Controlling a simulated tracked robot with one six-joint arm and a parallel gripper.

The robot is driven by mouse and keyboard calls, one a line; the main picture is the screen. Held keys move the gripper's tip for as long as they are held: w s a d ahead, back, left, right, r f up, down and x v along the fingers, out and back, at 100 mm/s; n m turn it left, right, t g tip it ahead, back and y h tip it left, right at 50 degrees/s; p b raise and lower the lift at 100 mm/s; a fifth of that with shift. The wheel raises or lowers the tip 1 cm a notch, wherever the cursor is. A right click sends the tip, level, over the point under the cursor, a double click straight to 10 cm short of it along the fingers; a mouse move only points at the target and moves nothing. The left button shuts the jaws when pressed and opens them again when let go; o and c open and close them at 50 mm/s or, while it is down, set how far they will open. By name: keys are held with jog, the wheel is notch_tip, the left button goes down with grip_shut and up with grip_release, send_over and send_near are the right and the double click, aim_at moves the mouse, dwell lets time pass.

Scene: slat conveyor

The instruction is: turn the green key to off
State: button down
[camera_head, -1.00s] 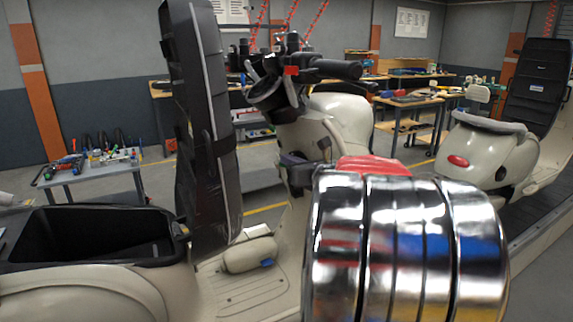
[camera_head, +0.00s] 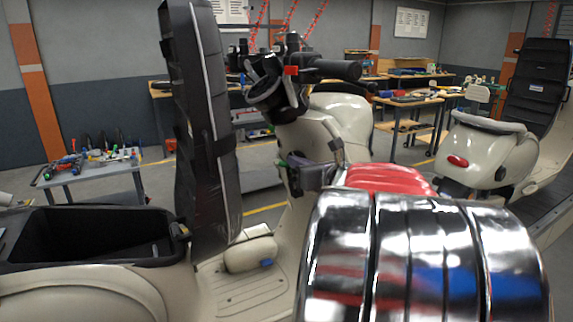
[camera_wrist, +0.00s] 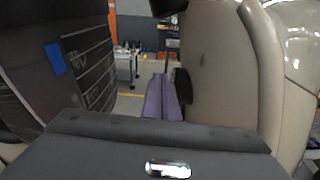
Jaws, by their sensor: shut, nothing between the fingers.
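The cream scooter (camera_head: 318,125) stands ahead with its front panel facing me. A small green patch, apparently the green key (camera_head: 282,161), shows on that panel just left of my gripper (camera_head: 298,163) in the head view. Its shape and angle are too small to read. My gripper's purple-grey fingers are shut and empty, close to the panel; I cannot tell whether they touch the key. The wrist view shows the shut fingers (camera_wrist: 163,90) with a dark round part (camera_wrist: 182,82) on the cream panel just to their right. No green shows there.
The raised black seat (camera_head: 200,130) stands left of my gripper, above the open storage bin (camera_head: 95,235). The handlebar (camera_head: 325,68) is above. The footboard (camera_head: 245,285) lies below. Another scooter (camera_head: 480,150) stands at the right, and a tool cart (camera_head: 95,180) at the left.

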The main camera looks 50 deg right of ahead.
jog(key=shift+r+v, duration=0.15)
jog(key=shift+v, duration=1)
jog(key=shift+r+v, duration=0.15)
jog(key=shift+v, duration=1.05)
jog(key=shift+w, duration=0.1)
jog(key=w+a+f+n+g+y, duration=0.1)
jog(key=a+n+y, duration=0.1)
jog(key=a, duration=0.3)
jog(key=w+a+f+n+g+y, duration=0.1)
jog(key=a+f+n, duration=0.1)
jog(key=a+n, duration=0.3)
jog(key=w+a+f+n+y, duration=0.2)
jog(key=a+n, duration=0.1)
jog(key=a, duration=0.3)
jog(key=shift+a+n+g+y, duration=0.15)
jog(key=shift+n+g+y, duration=0.15)
jog(key=shift+g, duration=0.1)
jog(key=s+a+f+n+g+y, duration=0.1)
jog(key=a+f+n+g+y, duration=0.2)
jog(key=a+n, duration=0.8)
jog(key=s+a+f+n+g+h, duration=0.2)
jog(key=s+a+f+n, duration=0.2)
jog(key=n, duration=0.5)
jog(key=s+a+f+n+g+h, duration=0.2)
jog(key=s+a+f+n, duration=0.2)
jog(key=s+a+n, duration=0.5)
jog(key=shift+s+f+g, duration=0.3)
jog(key=shift+s+f, duration=0.1)
jog(key=shift+s, duration=0.85)
